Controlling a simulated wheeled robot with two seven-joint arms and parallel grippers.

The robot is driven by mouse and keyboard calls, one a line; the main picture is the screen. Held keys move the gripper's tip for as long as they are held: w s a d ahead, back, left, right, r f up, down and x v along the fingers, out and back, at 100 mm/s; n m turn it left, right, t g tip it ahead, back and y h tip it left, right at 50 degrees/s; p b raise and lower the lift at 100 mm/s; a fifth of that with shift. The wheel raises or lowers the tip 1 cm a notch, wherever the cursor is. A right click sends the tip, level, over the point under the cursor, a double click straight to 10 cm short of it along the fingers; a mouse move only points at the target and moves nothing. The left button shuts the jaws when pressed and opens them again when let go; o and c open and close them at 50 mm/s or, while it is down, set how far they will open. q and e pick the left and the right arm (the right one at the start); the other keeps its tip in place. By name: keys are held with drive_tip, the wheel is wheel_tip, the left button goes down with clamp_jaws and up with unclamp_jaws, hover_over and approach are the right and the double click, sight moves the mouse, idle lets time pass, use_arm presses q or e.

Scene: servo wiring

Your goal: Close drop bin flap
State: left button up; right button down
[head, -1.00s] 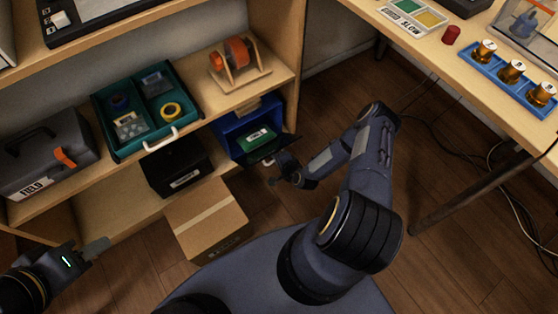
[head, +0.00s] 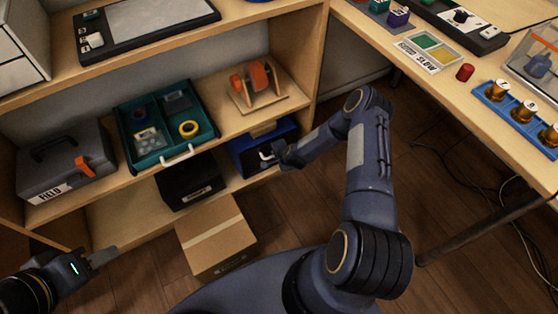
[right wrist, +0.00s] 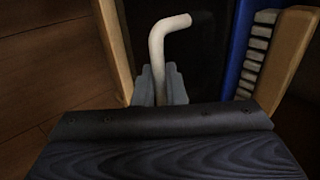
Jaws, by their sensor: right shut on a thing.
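The blue drop bin (head: 238,143) stands on the lower shelf. Its dark flap (head: 250,160) is swung up across the front, and the bin's inside is hidden. I cannot tell whether the flap sits fully flush. My right gripper (head: 274,156) is at the bin's front, shut on the white bent handle (head: 265,155). In the right wrist view the fingers (right wrist: 160,88) hold the handle (right wrist: 160,40), with the dark flap (right wrist: 200,60) behind it and the blue bin edge (right wrist: 240,45) to the right. My left gripper (head: 103,257) is at lower left, away from the bin; its jaw gap is unclear.
A black box (head: 188,184) is left of the bin, and a cardboard box (head: 216,238) is on the floor in front. A teal tray (head: 158,154) and a grey toolbox (head: 65,160) are on the shelf above. The workbench (head: 440,80) is at right.

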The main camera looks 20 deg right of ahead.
drive_tip(key=shift+w+r, duration=0.15)
drive_tip(key=shift+w, duration=0.2)
drive_tip(key=shift+d, duration=0.1)
drive_tip(key=c, duration=1.6)
unclamp_jaws()
drive_tip(key=shift+w, duration=0.1)
drive_tip(key=shift+c, duration=0.2)
drive_tip(key=shift+s+r, duration=0.25)
drive_tip(key=shift+r, duration=0.25)
drive_tip(key=p+v, duration=0.2)
drive_tip(key=v, duration=0.5)
drive_tip(key=shift+s+f, duration=0.2)
drive_tip(key=shift+f, duration=0.05)
